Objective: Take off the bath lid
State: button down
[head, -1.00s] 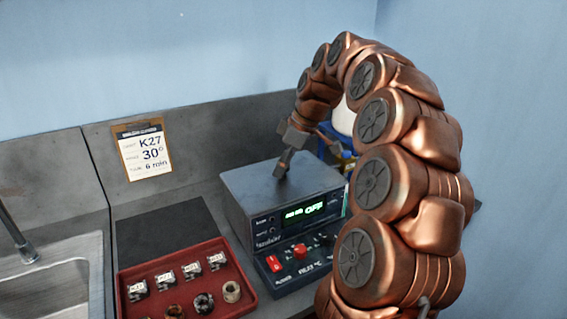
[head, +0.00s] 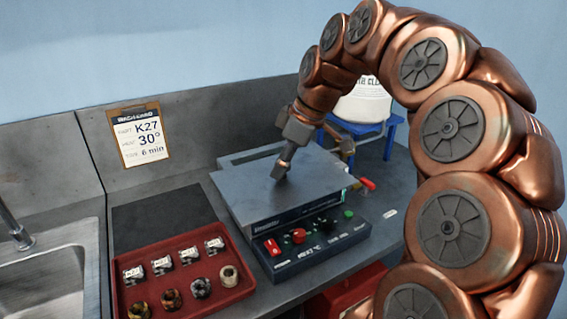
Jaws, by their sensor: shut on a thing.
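The bath lid (head: 315,187) is a flat dark grey plate. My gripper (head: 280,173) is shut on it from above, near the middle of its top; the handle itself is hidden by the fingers. The lid appears raised off the bath and hides most of its opening and most of the front display. A strip of the bath (head: 243,158) shows behind the lid's back edge. The bath's control panel (head: 312,244), with red, black and green controls, sits in front.
A red tray (head: 243,292) with several small tagged blocks and ring-shaped parts lies at front left. A dark mat (head: 160,218) is clear. A sink (head: 55,275) is far left. A white container (head: 365,103) on a blue stand (head: 375,127) is behind right. A card (head: 139,134) hangs at the back.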

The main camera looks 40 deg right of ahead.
jog(key=shift+r+p, duration=0.35)
jog(key=shift+r, duration=1.25)
